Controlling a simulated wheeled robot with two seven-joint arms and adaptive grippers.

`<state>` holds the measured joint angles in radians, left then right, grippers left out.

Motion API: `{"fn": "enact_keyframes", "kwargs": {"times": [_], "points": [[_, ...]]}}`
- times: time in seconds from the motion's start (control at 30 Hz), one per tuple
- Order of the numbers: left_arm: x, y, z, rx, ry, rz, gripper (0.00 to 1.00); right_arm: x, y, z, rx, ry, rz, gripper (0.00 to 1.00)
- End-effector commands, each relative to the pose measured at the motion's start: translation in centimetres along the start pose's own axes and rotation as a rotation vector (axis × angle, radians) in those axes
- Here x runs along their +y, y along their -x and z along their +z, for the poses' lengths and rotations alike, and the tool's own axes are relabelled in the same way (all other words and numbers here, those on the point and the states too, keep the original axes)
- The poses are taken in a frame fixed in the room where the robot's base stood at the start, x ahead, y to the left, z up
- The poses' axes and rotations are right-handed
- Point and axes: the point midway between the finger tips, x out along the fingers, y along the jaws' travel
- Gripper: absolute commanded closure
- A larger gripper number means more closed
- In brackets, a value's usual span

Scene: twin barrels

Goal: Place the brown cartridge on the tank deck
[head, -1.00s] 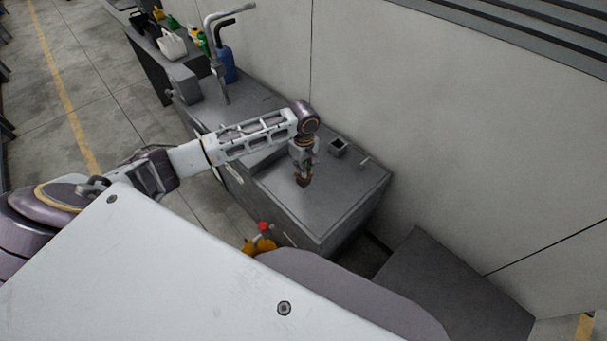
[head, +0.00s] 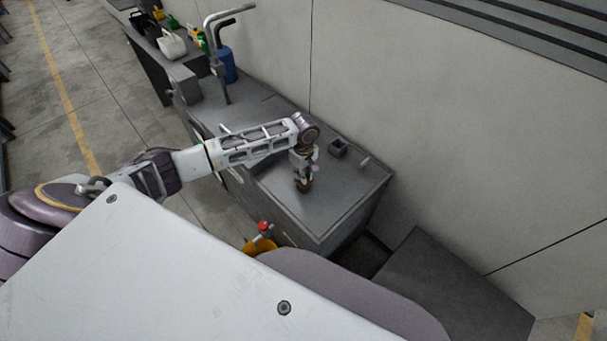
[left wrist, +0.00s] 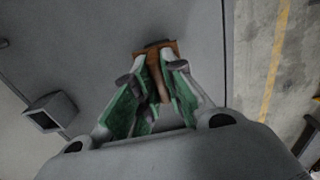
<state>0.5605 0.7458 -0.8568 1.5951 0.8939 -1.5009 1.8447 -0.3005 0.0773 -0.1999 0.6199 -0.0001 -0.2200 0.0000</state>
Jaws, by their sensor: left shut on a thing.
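The brown cartridge (left wrist: 157,50) is between the fingertips of my left gripper (left wrist: 158,75) in the left wrist view. The gripper (head: 303,183) is shut on it and points down over the grey tank deck (head: 340,185). In the head view the cartridge (head: 304,187) shows as a small dark brown piece at the fingertips, low over or touching the deck; I cannot tell which. My right gripper is not in view.
A small open square socket (head: 338,148) stands on the deck near the wall, and it also shows in the left wrist view (left wrist: 47,112). A short peg (head: 365,162) is beside it. A bent pipe (head: 217,50) and a blue container (head: 228,65) stand further back. A red knob (head: 263,226) is at the front.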

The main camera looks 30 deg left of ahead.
Motion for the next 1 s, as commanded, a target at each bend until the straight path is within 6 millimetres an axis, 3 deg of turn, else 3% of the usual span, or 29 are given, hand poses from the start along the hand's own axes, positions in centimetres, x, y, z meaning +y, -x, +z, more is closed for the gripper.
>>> {"fn": "enact_keyframes", "kwargs": {"times": [0.27, 0.3, 0.43, 1.0], "points": [[0.02, -0.3, -0.02, 0.0, 0.001, 0.0, 1.0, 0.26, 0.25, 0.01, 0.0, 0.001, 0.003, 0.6], [0.02, -0.29, -0.05, 0.001, 0.001, 0.001, 0.83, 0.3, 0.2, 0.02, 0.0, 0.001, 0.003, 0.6], [0.01, -0.3, -0.04, 0.0, 0.001, 0.0, 0.67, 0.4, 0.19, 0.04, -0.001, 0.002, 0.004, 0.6], [0.01, 0.52, -0.04, 0.0, 0.0, 0.0, 0.67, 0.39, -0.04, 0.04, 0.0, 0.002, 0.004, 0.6]]}}
